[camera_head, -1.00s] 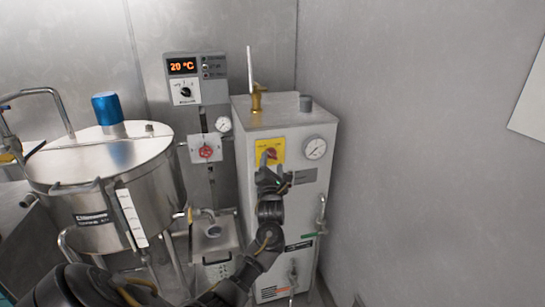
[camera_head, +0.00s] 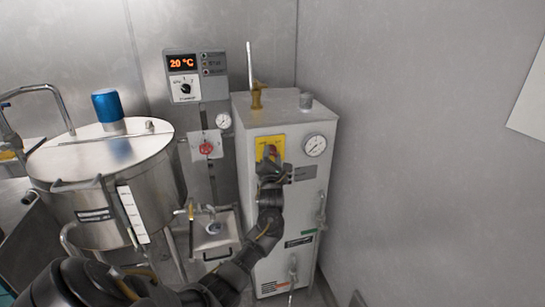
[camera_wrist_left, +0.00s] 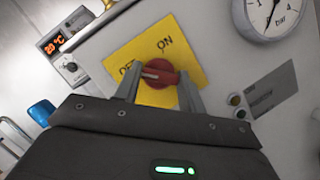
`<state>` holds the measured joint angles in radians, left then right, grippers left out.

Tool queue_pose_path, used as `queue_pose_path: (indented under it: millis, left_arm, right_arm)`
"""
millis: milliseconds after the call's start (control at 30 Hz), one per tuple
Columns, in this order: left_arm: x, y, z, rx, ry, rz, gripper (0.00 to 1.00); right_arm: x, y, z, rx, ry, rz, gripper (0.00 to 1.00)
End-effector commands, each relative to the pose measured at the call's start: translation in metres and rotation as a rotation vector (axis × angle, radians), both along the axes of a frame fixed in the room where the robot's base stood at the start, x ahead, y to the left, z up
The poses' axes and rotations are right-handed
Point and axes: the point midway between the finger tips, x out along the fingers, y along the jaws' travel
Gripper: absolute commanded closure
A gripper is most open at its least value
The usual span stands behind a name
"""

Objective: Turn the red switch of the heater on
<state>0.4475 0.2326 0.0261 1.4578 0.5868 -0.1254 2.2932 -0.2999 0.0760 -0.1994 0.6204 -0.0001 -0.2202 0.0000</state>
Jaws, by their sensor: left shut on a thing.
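The heater (camera_head: 293,215) is a tall pale grey cabinet near the corner. Its red switch (camera_wrist_left: 158,73) sits on a yellow plate (camera_wrist_left: 185,55) marked OFF and ON. In the left wrist view the knob's pointer faces left, toward the OFF lettering. My left gripper (camera_wrist_left: 160,88) has one finger on each side of the red knob and is shut on it. In the head view the gripper (camera_head: 270,160) covers the lower part of the yellow plate and most of the switch. My right gripper is not in view.
A pressure gauge (camera_head: 315,146) sits right of the switch. A brass valve (camera_head: 257,95) stands on the heater's top. To the left are a control box reading 20 °C (camera_head: 196,76), another red knob (camera_head: 206,149) and a steel kettle (camera_head: 95,165). The right wall is close.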

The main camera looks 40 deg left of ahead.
Motion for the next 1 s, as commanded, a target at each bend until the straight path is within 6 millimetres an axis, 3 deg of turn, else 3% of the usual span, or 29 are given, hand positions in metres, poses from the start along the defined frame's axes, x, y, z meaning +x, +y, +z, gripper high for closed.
queue_pose_path:
  millis: [467,1000]
  left_arm:
    - [-0.001,0.0,0.004,0.105,0.153,-0.001,0.83]
    - [-0.001,0.0,0.009,0.393,0.571,-0.002,0.83]
  right_arm:
    - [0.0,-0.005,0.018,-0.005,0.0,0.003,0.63]
    - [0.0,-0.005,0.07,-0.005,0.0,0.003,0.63]
